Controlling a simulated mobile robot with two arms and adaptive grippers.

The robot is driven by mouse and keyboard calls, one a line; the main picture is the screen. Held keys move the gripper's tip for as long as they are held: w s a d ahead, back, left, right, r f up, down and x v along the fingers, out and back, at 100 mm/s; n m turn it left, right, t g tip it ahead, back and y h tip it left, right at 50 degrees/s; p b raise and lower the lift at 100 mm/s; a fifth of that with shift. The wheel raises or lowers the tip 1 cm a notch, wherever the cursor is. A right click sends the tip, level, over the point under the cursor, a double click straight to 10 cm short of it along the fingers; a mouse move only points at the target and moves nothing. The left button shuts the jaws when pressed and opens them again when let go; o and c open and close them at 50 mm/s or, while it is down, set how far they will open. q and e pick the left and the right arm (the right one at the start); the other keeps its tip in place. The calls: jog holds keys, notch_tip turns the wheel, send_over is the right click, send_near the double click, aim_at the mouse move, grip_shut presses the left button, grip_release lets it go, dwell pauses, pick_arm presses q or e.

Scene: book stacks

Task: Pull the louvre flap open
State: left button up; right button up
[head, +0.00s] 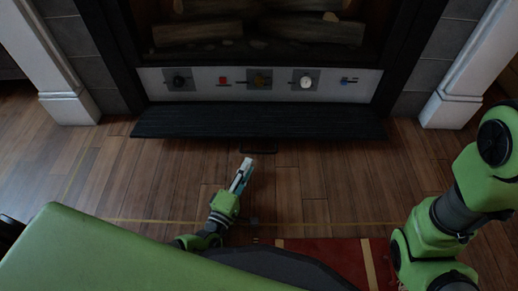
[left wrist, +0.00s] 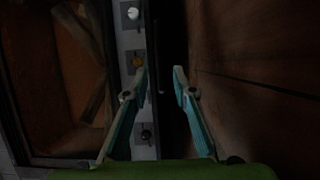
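The louvre flap (head: 258,121) is a black slatted slab below the fireplace's control panel. It lies folded out toward me, with the panel behind it uncovered. A thin dark handle (head: 258,151) shows at its front edge. In the left wrist view the flap is a dark upright band (left wrist: 170,35). My left gripper (head: 246,162) is just in front of the handle, above the floor. In the left wrist view its fingers (left wrist: 160,72) are apart, with nothing clearly held between them. Whether they touch the handle cannot be told. My right gripper is out of view; only the right arm shows.
The light control panel (head: 232,83) carries several knobs and switches. Logs (head: 313,29) lie in the fireplace above. White pillars stand at the left (head: 53,65) and right (head: 470,70). The wooden floor (head: 330,185) is clear. A red rug (head: 335,255) lies nearer to me.

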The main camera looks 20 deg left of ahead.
aim_at(255, 152)
pick_arm(q)
jog(key=w+b, duration=0.1)
jog(key=w, duration=0.1)
jog(key=w+b, duration=0.1)
jog(key=w, duration=0.1)
jog(key=w+b, duration=0.1)
jog(key=w, duration=0.1)
jog(key=shift+d, duration=0.3)
jog(key=shift+w+d+r+b, duration=0.1)
jog(key=shift+w+b, duration=0.4)
jog(key=shift+w, duration=0.1)
jog(key=shift+r, duration=0.1)
grip_shut()
